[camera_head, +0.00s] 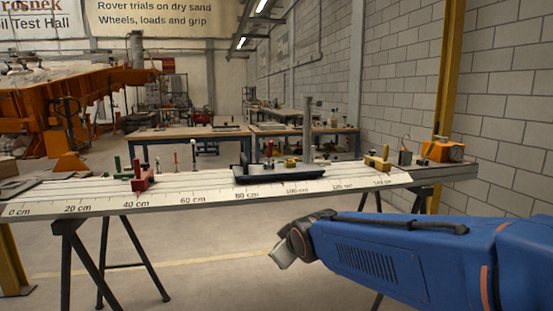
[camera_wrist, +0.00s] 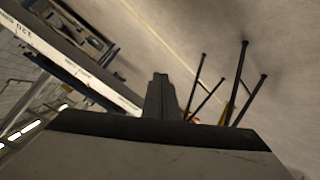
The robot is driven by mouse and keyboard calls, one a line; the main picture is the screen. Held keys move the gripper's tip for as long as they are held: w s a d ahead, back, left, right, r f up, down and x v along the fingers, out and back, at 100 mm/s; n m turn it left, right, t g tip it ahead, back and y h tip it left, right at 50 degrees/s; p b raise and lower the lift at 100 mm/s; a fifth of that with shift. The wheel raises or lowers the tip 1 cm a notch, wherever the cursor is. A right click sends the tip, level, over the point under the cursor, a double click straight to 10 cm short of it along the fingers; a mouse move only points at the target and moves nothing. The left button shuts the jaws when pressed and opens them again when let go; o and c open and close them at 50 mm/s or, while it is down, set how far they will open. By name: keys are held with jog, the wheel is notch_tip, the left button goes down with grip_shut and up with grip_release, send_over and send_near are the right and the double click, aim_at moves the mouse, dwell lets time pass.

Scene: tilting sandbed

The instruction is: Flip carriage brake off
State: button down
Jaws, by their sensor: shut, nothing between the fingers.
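The carriage (camera_head: 281,177) is a long dark tray-like body on the white bench rail, near the 80 to 100 cm marks. It carries small parts and an upright grey post (camera_head: 307,125). A small red-topped part (camera_head: 269,147) and a yellow part (camera_head: 291,162) show on or behind it; I cannot tell which is the brake. My gripper (camera_head: 281,259) is in front of and below the bench edge, apart from the carriage. In the wrist view its dark fingers (camera_wrist: 160,88) are together and empty.
The scaled rail (camera_head: 200,196) stands on dark trestles (camera_head: 78,245). A red block (camera_head: 141,178) sits near 40 cm, a yellow block (camera_head: 378,161) near the right end, and an orange box (camera_head: 446,151) beyond it. The floor before the bench is clear.

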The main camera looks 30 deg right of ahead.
aim_at(271, 151)
jog(key=w+d+r+n+t, duration=0.5)
jog(key=w+d+n+t, duration=0.1)
jog(key=w, duration=0.3)
jog(key=w+d+r+n+t, duration=0.6)
jog(key=w+d+n, duration=0.2)
jog(key=w, duration=0.2)
jog(key=shift+d, duration=0.4)
jog(key=shift+w+r+t, duration=0.1)
jog(key=shift+t, duration=0.2)
jog(key=x, duration=1.4)
jog(key=shift+a, duration=0.15)
jog(key=shift+w, duration=0.1)
